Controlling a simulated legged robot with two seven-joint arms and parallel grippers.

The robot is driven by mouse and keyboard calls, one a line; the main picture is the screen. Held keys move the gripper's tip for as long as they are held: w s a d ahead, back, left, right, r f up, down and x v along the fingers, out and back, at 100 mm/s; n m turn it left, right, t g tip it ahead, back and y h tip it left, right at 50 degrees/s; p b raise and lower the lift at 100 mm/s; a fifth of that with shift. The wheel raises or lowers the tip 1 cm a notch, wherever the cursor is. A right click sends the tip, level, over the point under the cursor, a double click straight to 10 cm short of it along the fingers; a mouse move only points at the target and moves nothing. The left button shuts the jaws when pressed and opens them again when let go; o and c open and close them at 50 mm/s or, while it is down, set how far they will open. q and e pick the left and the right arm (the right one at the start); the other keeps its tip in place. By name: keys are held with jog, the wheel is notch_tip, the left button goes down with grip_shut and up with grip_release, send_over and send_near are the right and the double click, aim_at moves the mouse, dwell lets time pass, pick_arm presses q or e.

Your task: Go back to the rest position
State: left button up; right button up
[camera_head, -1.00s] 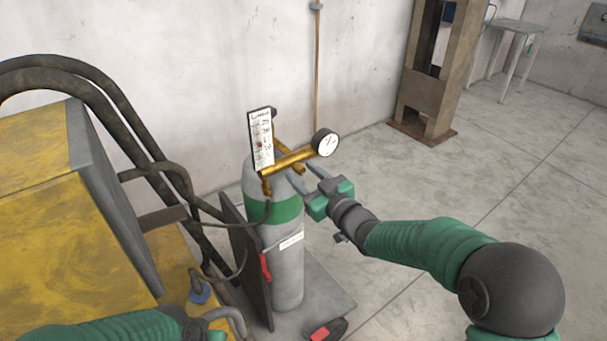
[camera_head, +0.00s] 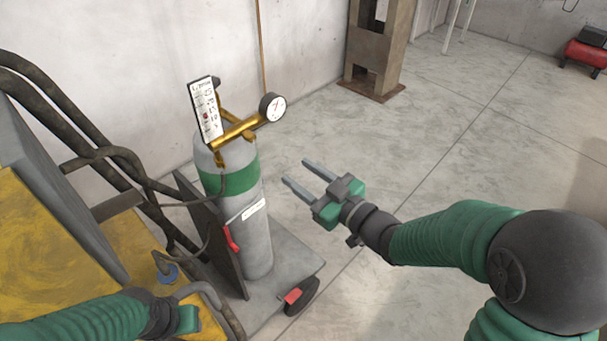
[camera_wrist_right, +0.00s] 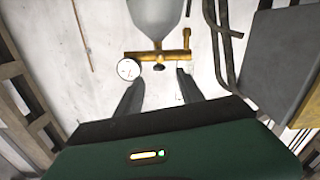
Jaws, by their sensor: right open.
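My right gripper (camera_head: 299,174) is open and empty, in the air to the right of the gas cylinder. The grey cylinder (camera_head: 257,235) with a green band stands upright on a cart. On its top are a brass regulator (camera_head: 236,130), a round gauge (camera_head: 272,107) and a white flow scale (camera_head: 207,110). There is a clear gap between the fingertips and the cylinder in the head view. In the right wrist view the open fingers (camera_wrist_right: 157,88) show in front of the regulator (camera_wrist_right: 158,56) and gauge (camera_wrist_right: 128,69). My left arm is at the lower left; its fingers are not visible.
The yellow machine (camera_head: 40,250) with dark hoses (camera_head: 60,110) fills the left side. The cart (camera_head: 290,262) carries the cylinder. A brown steel column (camera_head: 377,50) stands at the back. A red compressor (camera_head: 585,55) is at the far right. The floor (camera_head: 440,130) between is clear.

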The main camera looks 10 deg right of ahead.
jog(key=shift+s+d, duration=0.1)
jog(key=shift+s, duration=0.05)
dwell(0.3)
jog(key=s+d+f+m+g+h+p, duration=0.4)
jog(key=d+f+m+g+h+p, duration=0.15)
jog(key=d+h+p, duration=0.3)
jog(key=s+f+m+g+p, duration=0.1)
jog(key=s+f+g, duration=0.1)
jog(key=s, duration=0.6)
jog(key=s+d+f+m+g+h+p, duration=0.1)
jog(key=s+f+m+g, duration=0.1)
jog(key=s+g, duration=0.3)
jog(key=s, duration=0.2)
jog(key=shift+s+d, duration=0.2)
jog(key=shift+s, duration=0.2)
jog(key=shift+r+m+h, duration=0.1)
jog(key=shift+m+h, duration=0.15)
dwell(2.2)
